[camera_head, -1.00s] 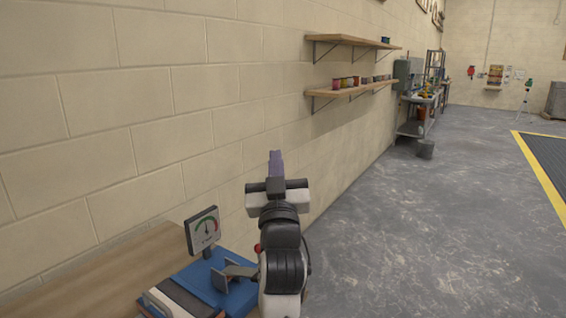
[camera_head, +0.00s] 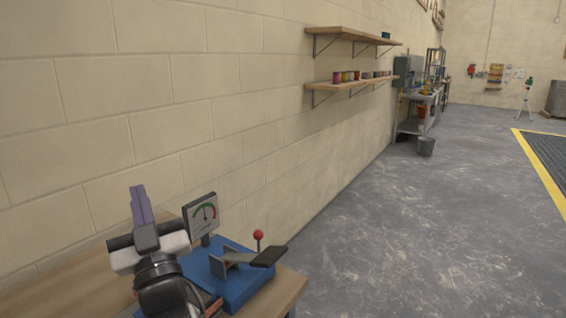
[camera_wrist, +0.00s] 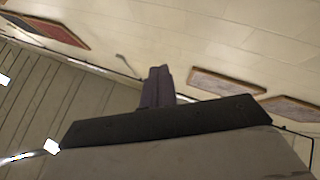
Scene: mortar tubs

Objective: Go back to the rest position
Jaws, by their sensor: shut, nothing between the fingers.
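My gripper (camera_head: 141,204) is at the lower left of the head view, its purple-grey fingers pointing up and held together with nothing between them. It is over the left part of the wooden bench, in front of the block wall and left of the dial gauge. In the wrist view my gripper (camera_wrist: 158,84) shows as two dark fingers side by side, pointing up past the wall toward the ceiling. My arm hides part of the bench and of the blue device.
A blue device (camera_head: 238,285) with a dial gauge (camera_head: 202,214), a dark lever and a red knob (camera_head: 258,235) stands on the wooden bench (camera_head: 289,291). Wall shelves (camera_head: 345,37) hold small cans. The floor to the right is clear.

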